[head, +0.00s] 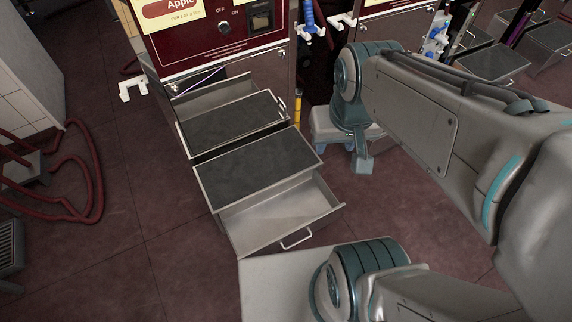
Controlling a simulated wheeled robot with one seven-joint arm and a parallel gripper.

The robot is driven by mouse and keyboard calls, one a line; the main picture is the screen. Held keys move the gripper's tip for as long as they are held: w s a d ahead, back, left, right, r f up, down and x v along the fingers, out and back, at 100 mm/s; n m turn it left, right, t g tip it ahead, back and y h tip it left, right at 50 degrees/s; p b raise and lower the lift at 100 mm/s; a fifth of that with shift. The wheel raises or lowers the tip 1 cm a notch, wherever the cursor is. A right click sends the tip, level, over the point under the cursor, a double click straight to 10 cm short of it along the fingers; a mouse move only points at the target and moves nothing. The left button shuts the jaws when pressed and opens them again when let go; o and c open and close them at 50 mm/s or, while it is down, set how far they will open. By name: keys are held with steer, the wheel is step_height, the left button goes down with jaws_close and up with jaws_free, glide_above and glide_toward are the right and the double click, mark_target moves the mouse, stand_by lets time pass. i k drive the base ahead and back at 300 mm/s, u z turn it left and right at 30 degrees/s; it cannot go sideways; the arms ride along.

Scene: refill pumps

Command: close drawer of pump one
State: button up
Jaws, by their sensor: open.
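Pump one is probably the dark red pump (224,30) with the "Apple" label, at the upper middle of the head view. A metal drawer (282,210) at its foot is pulled out toward me, and its inside looks empty. Its front handle (297,239) faces me. A dark step plate (255,165) lies just behind the drawer's open part. My gripper (362,163) hangs to the right of the drawer and apart from it, below my bent arm. It is open and small in view, and I see nothing held in it.
Another dark step plate (230,121) sits behind, nearer the pump. Red hoses (75,190) lie on the floor at left. More pumps with metal steps (490,62) stand at upper right. The tiled floor (170,245) left of the drawer is clear. My base is close in front of the drawer.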

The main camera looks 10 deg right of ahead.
mark_target(267, 223)
steer(key=u, duration=0.1)
steer(key=k, duration=1.1)
steer(key=z, duration=0.6)
steer(key=i, duration=0.55)
steer(key=u, duration=0.45)
